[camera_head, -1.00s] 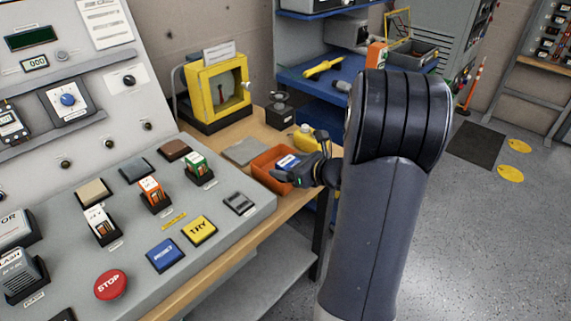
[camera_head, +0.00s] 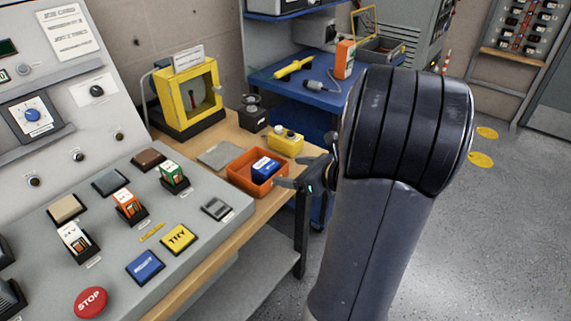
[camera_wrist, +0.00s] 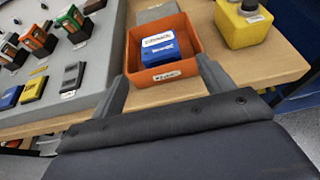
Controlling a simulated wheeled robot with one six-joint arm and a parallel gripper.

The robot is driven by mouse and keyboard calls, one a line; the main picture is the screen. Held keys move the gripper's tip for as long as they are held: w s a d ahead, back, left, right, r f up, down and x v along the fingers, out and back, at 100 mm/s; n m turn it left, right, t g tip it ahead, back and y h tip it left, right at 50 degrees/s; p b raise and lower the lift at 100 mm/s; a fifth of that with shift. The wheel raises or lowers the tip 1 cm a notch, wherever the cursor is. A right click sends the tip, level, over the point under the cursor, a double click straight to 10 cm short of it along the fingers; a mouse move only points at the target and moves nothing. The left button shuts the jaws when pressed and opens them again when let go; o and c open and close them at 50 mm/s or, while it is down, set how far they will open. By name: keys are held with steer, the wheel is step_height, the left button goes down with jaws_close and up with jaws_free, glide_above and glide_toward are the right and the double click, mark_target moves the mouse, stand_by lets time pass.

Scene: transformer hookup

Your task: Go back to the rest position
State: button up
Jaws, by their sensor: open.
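My gripper (camera_head: 293,184) is open and empty, just to the right of the orange tray (camera_head: 240,183) in the head view. In the wrist view, its two grey fingers (camera_wrist: 166,100) stand apart at the near side of the tray (camera_wrist: 193,70). A blue block with a white label (camera_head: 265,169) lies inside the tray; it also shows in the wrist view (camera_wrist: 160,53). My arm covers the right middle of the head view.
The sloped console (camera_head: 210,235) with coloured buttons is on the left. A yellow-framed case (camera_head: 187,95) and blue shelf (camera_head: 300,90) are farther back.

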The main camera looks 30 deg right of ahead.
mark_target(261, 162)
steer(key=x, duration=0.4)
steer(key=b+x, duration=0.1)
steer(key=x, duration=0.3)
steer(key=b+x, duration=0.1)
steer(key=x, duration=0.3)
steer(key=shift+w+f, duration=0.1)
steer(key=shift+f, duration=0.4)
steer(key=shift+r+p, duration=0.65)
steer(key=shift+r, duration=0.9)
